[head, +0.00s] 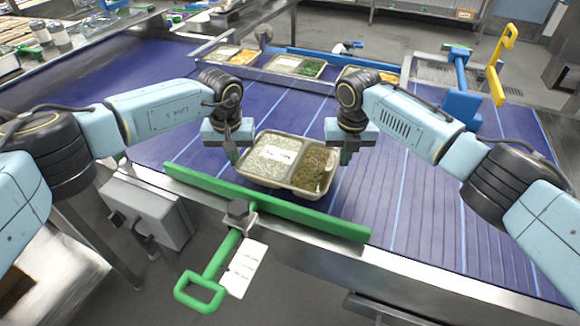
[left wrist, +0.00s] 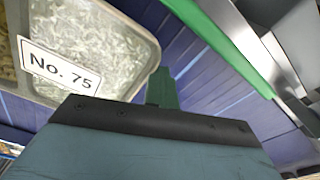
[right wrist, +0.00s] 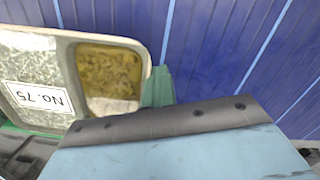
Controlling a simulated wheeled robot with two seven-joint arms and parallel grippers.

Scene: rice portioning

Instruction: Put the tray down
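The tray (head: 293,187) is a shallow beige container with two compartments, pale rice on the left and brown food on the right. A white label reading No. 75 lies on the rice. The tray is near the belt's front edge, between my grippers; a gap beneath it is hard to judge. My left gripper (head: 232,155) is shut at its left rim, and the tray also shows in the left wrist view (left wrist: 150,45). My right gripper (head: 346,157) is shut at its right rim, beside the brown food in the right wrist view (right wrist: 110,75). The exact finger contact is partly hidden.
A green rail (head: 330,228) with a handle runs along the front edge of the blue belt (head: 390,215), close to the tray. More filled trays (head: 297,66) stand on a ledge at the back. The belt right of the tray is clear.

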